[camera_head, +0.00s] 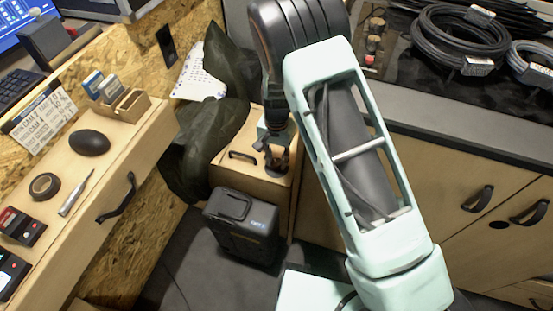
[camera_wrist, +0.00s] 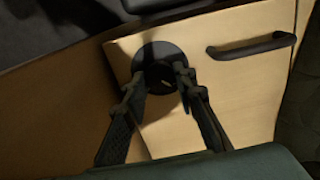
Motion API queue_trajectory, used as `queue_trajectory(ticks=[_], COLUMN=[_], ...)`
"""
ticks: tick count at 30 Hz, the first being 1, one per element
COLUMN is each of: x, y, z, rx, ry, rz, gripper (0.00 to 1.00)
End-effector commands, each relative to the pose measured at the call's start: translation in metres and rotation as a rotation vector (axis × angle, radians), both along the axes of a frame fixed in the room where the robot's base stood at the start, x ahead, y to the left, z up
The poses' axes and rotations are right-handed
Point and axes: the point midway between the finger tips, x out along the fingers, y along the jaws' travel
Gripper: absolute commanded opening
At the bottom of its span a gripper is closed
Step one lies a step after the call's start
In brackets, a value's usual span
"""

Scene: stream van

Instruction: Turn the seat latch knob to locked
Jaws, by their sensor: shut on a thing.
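The seat latch knob (camera_wrist: 158,66) is round and black, set on a light wood panel in the wrist view. A short pale mark shows on its face; I cannot tell whether it reads locked. My gripper (camera_wrist: 161,84) has one finger at each side of the knob and is shut on it. In the head view my gripper (camera_head: 272,150) reaches down to the wooden seat box (camera_head: 225,165), and the knob is hidden there behind the gripper and arm.
A black handle (camera_wrist: 252,46) sits beside the knob on the same panel. A black case (camera_head: 240,228) stands on the floor in front of the box. A dark jacket (camera_head: 205,130) hangs at the left. A drawer desk (camera_head: 110,170) is further left, and wooden cabinets (camera_head: 450,165) stand at the right.

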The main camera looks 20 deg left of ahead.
Motion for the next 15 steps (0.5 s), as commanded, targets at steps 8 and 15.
queue_trajectory(ticks=[8,15], x=[0.0,0.0001], y=[0.0,-0.0001], z=[0.0008,0.0017], rx=[0.0,-0.001], ry=[0.0,0.0], rz=[-0.046,-0.192], gripper=[0.01,0.01])
